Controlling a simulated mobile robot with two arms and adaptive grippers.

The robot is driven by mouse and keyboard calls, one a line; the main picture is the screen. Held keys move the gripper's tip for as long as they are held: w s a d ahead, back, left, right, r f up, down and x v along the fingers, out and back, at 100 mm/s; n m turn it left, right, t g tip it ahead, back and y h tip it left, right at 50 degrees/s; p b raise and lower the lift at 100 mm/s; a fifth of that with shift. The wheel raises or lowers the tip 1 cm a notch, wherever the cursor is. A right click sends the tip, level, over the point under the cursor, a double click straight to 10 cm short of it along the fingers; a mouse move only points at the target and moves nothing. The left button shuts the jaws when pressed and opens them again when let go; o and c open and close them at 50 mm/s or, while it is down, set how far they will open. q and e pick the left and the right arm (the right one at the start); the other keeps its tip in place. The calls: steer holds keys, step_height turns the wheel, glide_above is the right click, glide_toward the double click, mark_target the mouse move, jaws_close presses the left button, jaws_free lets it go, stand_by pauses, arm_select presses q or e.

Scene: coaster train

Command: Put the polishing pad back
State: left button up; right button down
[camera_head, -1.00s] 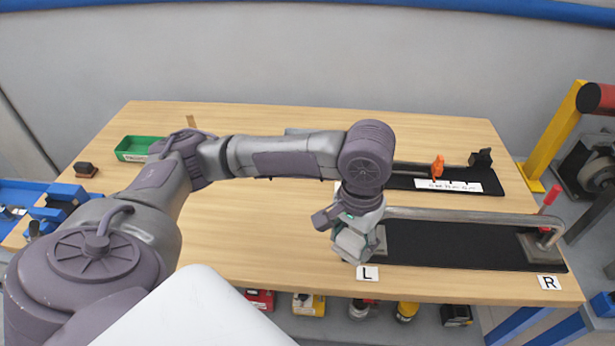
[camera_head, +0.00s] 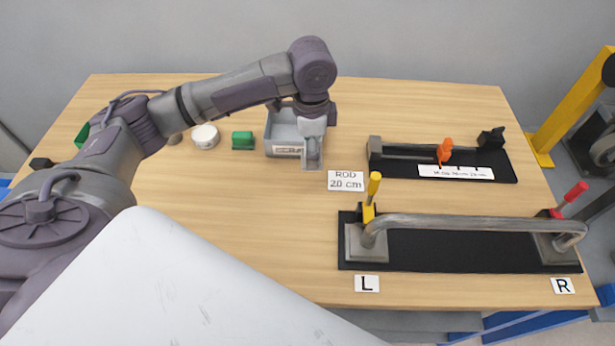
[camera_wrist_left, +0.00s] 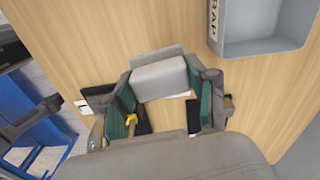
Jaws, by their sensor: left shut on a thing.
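My left gripper (camera_head: 312,150) is shut on a light grey block, which I take to be the polishing pad (camera_wrist_left: 161,78). In the left wrist view the block sits between the two green-lined fingers of the left gripper (camera_wrist_left: 163,88). In the head view the gripper hangs at the right side of a grey bin (camera_head: 284,150). The wrist view shows table under the block, but its height above the table is hard to tell. My right gripper is not in view.
A green block (camera_head: 243,140) and a white round container (camera_head: 205,136) stand left of the bin. A "ROD 20 cm" card (camera_head: 346,181) lies in front. A bent metal rod (camera_head: 470,223) spans the L and R clamps. The table's front left is clear.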

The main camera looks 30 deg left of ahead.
arm_select(q)
steer(key=shift+w+a+f+m, duration=0.15)
steer(key=shift+w+a+m, duration=0.1)
steer(key=shift+w+m, duration=0.15)
steer(key=shift+w+a+f, duration=0.1)
steer(key=shift+f, duration=0.05)
steer(key=p, duration=0.1)
glide_above(310, 183)
steer(key=shift+m, duration=0.3)
step_height(310, 183, down, 5)
steer(key=shift+f, duration=0.15)
step_height(310, 183, down, 4)
steer(key=shift+f+p, duration=0.15)
steer(key=shift+p, duration=0.3)
steer(key=shift+f, duration=0.15)
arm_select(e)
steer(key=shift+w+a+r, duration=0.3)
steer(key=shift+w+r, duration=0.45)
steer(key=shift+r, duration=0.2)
arm_select(q)
steer(key=shift+f, duration=0.1)
steer(key=o, duration=1.1)
step_height(310, 183, up, 12)
steer(key=shift+r+b, duration=0.15)
steer(key=shift+b, duration=1)
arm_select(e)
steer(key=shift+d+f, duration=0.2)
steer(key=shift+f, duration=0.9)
